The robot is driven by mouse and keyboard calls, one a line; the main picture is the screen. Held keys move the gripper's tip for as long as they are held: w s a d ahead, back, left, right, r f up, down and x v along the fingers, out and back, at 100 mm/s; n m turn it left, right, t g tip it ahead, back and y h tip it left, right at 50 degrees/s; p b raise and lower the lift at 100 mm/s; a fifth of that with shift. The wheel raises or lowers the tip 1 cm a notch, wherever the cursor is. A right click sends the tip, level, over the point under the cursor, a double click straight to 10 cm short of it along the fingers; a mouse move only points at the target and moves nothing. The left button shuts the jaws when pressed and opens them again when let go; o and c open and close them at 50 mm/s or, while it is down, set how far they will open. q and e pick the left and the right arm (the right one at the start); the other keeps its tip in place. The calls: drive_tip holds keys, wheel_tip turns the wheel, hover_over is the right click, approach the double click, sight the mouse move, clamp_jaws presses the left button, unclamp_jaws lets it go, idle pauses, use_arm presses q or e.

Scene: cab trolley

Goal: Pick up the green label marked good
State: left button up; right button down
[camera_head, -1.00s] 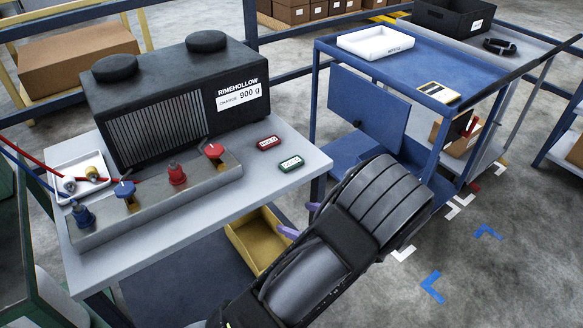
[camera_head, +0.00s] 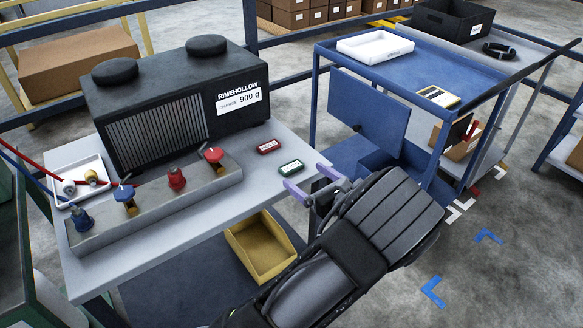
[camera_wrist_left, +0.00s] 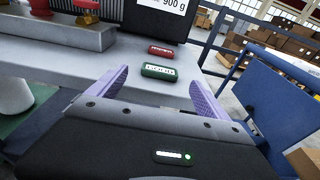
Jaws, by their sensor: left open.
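The green label (camera_head: 292,168) lies flat on the right end of the grey bench top, with white lettering too small to read surely. The red label (camera_head: 268,146) lies just behind it. My left gripper (camera_head: 310,180) is open and empty, its two purple fingers at the bench's right edge, just right of and nearer than the green label. In the left wrist view the green label (camera_wrist_left: 158,72) shows ahead, between and beyond the spread fingers (camera_wrist_left: 160,85), not touching them. The red label (camera_wrist_left: 160,51) is behind it. My right gripper is not seen.
A black Rimehollow unit (camera_head: 180,100) stands on the bench (camera_head: 225,210) behind a manifold with red and blue valves (camera_head: 150,205). A yellow bin (camera_head: 260,247) sits below. The blue trolley (camera_head: 400,75) with a hinged panel (camera_head: 368,108) stands close at right.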

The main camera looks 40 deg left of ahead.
sight(292, 166)
use_arm(q)
drive_tip(key=x, duration=0.5)
drive_tip(key=shift+w+a, duration=0.1)
drive_tip(key=shift+c, duration=0.3)
idle(0.4)
drive_tip(key=c, duration=1.3)
